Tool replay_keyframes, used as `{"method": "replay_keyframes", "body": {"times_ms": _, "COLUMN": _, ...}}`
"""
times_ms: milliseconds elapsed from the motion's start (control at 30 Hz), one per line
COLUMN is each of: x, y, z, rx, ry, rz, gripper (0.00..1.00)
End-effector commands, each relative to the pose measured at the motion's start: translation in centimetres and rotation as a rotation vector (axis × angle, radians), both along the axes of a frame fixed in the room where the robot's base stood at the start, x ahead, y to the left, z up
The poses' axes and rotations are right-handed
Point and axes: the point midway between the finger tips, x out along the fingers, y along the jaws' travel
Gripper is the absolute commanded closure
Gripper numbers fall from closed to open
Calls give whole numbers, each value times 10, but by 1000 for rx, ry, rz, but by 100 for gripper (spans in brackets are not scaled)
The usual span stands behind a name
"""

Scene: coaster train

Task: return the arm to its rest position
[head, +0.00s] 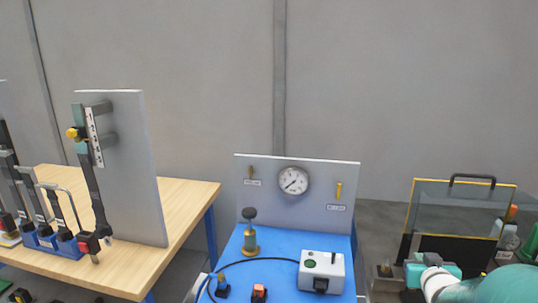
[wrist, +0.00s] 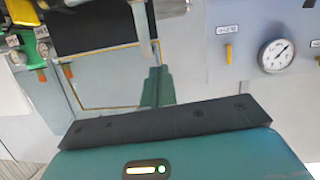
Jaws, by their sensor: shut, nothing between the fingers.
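My arm (head: 500,288) shows in the lower right corner of the head view, as a rounded teal link with a white part beside it. In the wrist view the teal hand with its black bar fills the bottom. The narrow teal fingers of my gripper (wrist: 157,88) are together in the middle, with nothing between them. I cannot clearly make out the fingers in the head view.
A grey gauge panel (head: 260,170) stands behind a blue bench top (head: 280,243). A white box (head: 322,270) sits on it. A clear yellow-edged guard (head: 462,208) stands behind my arm. A wooden table (head: 190,190) with a grey upright board (head: 130,160) is at left.

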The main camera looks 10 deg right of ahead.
Motion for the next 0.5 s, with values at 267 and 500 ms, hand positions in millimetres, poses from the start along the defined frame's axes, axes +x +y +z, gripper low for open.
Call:
{"method": "replay_keyframes", "body": {"times_ms": 267, "x": -34, "y": 106, "z": 39, "rx": 35, "ry": 254, "rz": 0, "gripper": 100}}
{"method": "replay_keyframes", "body": {"times_ms": 500, "x": -109, "y": 207, "z": 47, "rx": 124, "ry": 509, "rz": 119, "gripper": 100}}
